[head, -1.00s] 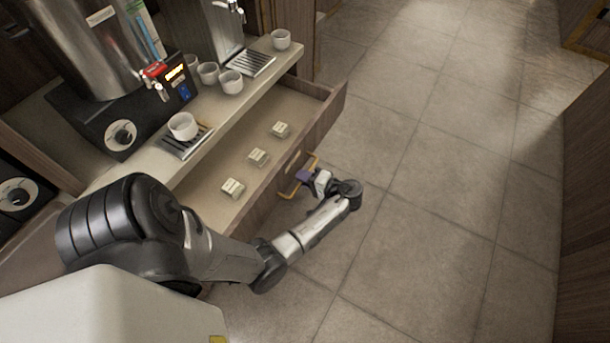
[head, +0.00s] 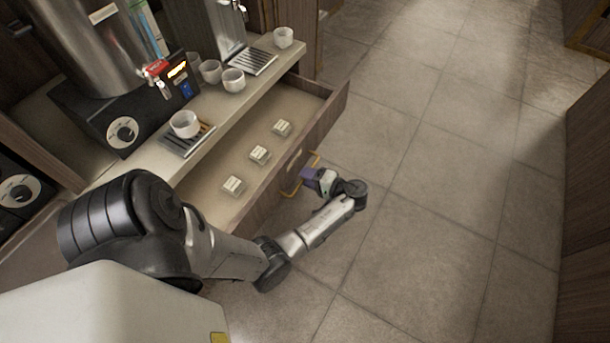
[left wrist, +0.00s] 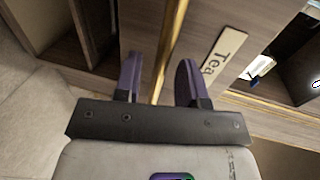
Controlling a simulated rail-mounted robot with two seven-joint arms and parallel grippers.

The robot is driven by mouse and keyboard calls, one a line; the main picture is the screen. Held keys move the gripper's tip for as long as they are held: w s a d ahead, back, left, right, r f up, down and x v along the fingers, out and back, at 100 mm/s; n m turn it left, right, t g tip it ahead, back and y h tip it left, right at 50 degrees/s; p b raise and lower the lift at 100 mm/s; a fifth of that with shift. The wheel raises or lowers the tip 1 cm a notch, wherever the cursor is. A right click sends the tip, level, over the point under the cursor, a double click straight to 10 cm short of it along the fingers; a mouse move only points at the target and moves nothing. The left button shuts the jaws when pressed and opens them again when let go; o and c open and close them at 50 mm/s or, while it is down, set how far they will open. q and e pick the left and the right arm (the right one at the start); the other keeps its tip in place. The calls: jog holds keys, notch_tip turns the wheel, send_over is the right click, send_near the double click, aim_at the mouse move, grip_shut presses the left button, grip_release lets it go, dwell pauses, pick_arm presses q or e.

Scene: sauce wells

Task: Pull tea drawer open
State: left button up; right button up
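The tea drawer (head: 325,120) stands pulled out from under the counter in the head view, with several small pale boxes inside. Its yellow handle (head: 290,190) is on the drawer front. In the left wrist view, a "Tea" label (left wrist: 224,55) sits on wood beside the handle bar (left wrist: 171,35). My left gripper (head: 307,175) is at the handle, outside the drawer. In the left wrist view, its purple fingers (left wrist: 158,78) are spread apart, with the bar running between them and a gap beside the left finger. My right gripper is not in view.
The counter (head: 225,118) above the drawer holds white cups (head: 233,80), drip trays (head: 253,62) and a metal dispenser (head: 90,45). Tiled floor (head: 440,190) lies open to the right of the drawer. A wooden cabinet (head: 590,200) stands at the far right.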

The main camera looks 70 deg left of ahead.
pick_arm(q)
jog(key=v, duration=1.2)
jog(key=shift+w+d, duration=0.2)
jog(key=shift+d, duration=0.05)
